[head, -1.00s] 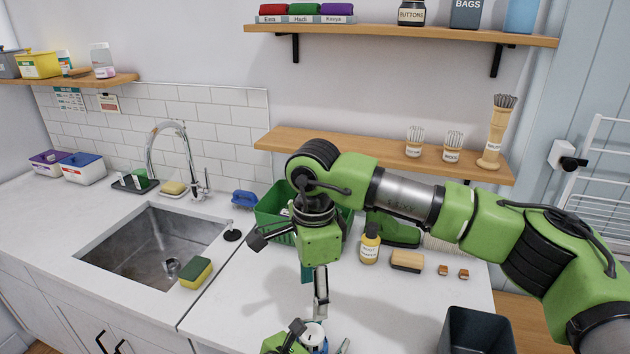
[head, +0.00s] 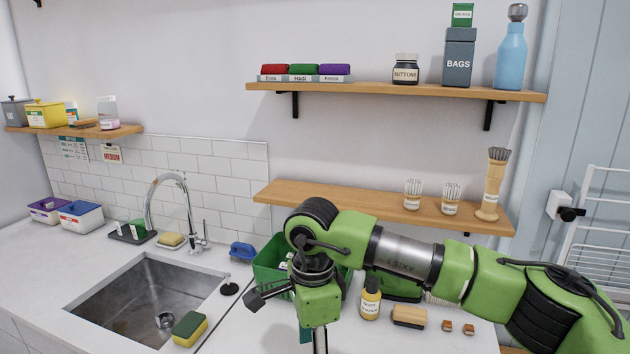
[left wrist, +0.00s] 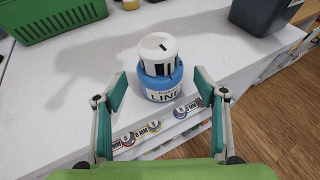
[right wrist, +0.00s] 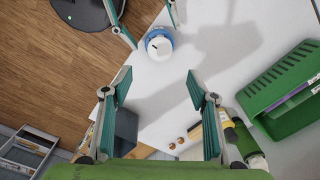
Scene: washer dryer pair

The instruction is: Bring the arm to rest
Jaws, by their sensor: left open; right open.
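My right arm comes in from the right in the head view and bends down over the counter; its fingers are below the frame. In the right wrist view my right gripper (right wrist: 157,85) is open and empty, pointing down above the counter. My left gripper (left wrist: 166,92) is open in the left wrist view. A blue jar with a white top (left wrist: 160,70) stands upright on the counter just beyond its fingertips, with nothing gripped. The left fingers also show near the jar at the top of the right wrist view. The left arm is outside the head view.
A green basket (head: 268,262), yellow-labelled bottle (head: 371,300) and wooden brush (head: 409,316) stand near my right arm. The sink (head: 145,300) is at left, with a sponge (head: 190,329) on its edge. A low shelf (head: 330,200) is behind. A dark bin (left wrist: 262,14) stands near the jar.

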